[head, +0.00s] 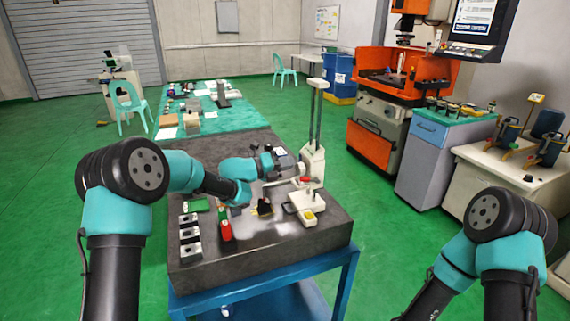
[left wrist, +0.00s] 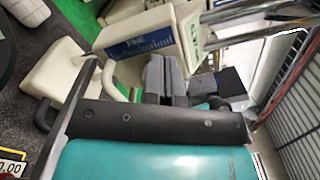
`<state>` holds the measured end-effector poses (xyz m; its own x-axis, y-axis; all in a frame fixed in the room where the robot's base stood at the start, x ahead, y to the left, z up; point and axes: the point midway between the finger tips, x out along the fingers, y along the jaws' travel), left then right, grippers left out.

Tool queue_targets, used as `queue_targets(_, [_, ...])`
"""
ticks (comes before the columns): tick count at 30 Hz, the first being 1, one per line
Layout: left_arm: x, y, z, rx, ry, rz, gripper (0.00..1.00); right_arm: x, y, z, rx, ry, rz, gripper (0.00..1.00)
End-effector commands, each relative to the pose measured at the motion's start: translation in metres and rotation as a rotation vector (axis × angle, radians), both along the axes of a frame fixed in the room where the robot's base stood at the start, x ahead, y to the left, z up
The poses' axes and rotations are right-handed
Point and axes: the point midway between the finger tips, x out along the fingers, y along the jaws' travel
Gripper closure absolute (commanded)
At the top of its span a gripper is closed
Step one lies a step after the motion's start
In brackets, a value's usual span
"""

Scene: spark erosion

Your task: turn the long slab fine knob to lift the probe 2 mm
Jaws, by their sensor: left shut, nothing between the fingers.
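A cream measuring stand with twin metal columns (head: 318,115) rises from the granite table, with a cream block (head: 313,162) low on the columns. A small red part (head: 310,180) shows below that block. In the left wrist view the cream block (left wrist: 135,32) bears a blue label, and a pale curved bar (left wrist: 125,75) shows below it. My left gripper (head: 280,158) is beside the stand, left of the columns. Its fingers (left wrist: 165,78) are shut together and empty, in front of the block. I cannot pick out the fine knob or the probe tip. My right gripper is out of view.
The granite table (head: 260,255) carries a row of metal blocks (head: 189,235), a red-and-green item (head: 225,228) and a small dark piece (head: 264,208). The stand's foot (head: 303,207) holds a small yellow item. An orange machine (head: 372,145) stands behind right.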

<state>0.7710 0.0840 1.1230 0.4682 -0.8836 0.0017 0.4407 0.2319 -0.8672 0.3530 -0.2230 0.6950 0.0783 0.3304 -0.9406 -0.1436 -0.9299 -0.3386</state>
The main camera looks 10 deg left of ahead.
Motion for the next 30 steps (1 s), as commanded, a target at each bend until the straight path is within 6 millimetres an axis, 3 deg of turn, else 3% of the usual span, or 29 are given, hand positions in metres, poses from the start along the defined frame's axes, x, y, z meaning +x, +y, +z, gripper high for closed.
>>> queue_targets(1, [0.0023, -0.0071, 0.0018, 0.002, -0.005, -0.001, 1.00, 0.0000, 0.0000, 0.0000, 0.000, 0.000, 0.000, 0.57])
queue_targets(30, [-0.0024, -0.0091, 0.0108, -0.001, -0.008, -0.004, 1.00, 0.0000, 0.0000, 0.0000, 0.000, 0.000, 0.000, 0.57])
